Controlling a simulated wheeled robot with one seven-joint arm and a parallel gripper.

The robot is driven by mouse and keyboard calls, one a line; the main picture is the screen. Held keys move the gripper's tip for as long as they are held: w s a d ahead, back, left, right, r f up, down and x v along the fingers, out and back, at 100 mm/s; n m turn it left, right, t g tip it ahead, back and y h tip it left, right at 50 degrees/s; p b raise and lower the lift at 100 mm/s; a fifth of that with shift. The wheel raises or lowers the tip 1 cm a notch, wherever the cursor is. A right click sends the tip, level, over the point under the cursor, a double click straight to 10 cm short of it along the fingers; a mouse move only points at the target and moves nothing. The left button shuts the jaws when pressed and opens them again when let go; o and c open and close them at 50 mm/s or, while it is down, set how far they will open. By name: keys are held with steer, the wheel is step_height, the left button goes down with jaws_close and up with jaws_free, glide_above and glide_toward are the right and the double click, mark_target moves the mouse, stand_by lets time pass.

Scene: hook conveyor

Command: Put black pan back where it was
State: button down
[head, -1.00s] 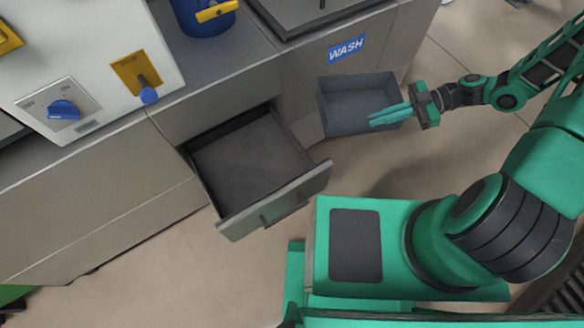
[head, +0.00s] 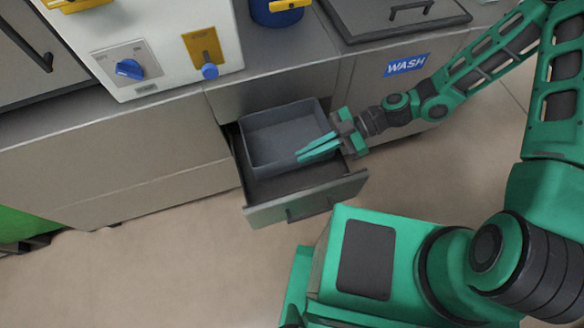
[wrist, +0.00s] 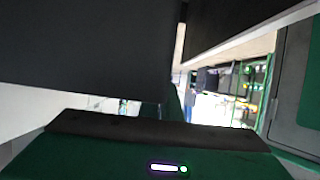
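The black pan (head: 268,121) is a dark grey, deep rectangular tray. In the head view it is level over the back part of the open drawer (head: 300,187). I cannot tell whether its underside touches the drawer floor. My gripper (head: 317,148) is at the pan's right front side, its teal fingers shut on the pan's rim. The drawer's front part shows bare. In the wrist view large dark surfaces fill the upper left; I cannot tell whether they are the pan or my fingers.
The drawer's handled front panel (head: 306,199) stands out from the grey counter. Above are a white panel with a blue knob (head: 129,69), a blue container (head: 279,13) and a grey lid (head: 395,14). A WASH label (head: 407,65) is on the counter front. The floor left of the drawer is clear.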

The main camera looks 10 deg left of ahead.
step_height(320, 180, down, 18)
steer(key=shift+d+r, duration=0.1)
steer(key=shift+r, duration=0.1)
stand_by(0.6)
steer(key=c, duration=2)
jaws_free()
steer(key=shift+f, duration=0.15)
steer(key=v, duration=1)
steer(key=shift+w+d, duration=0.25)
steer(key=shift+d, duration=0.05)
steer(key=shift+d, duration=0.1)
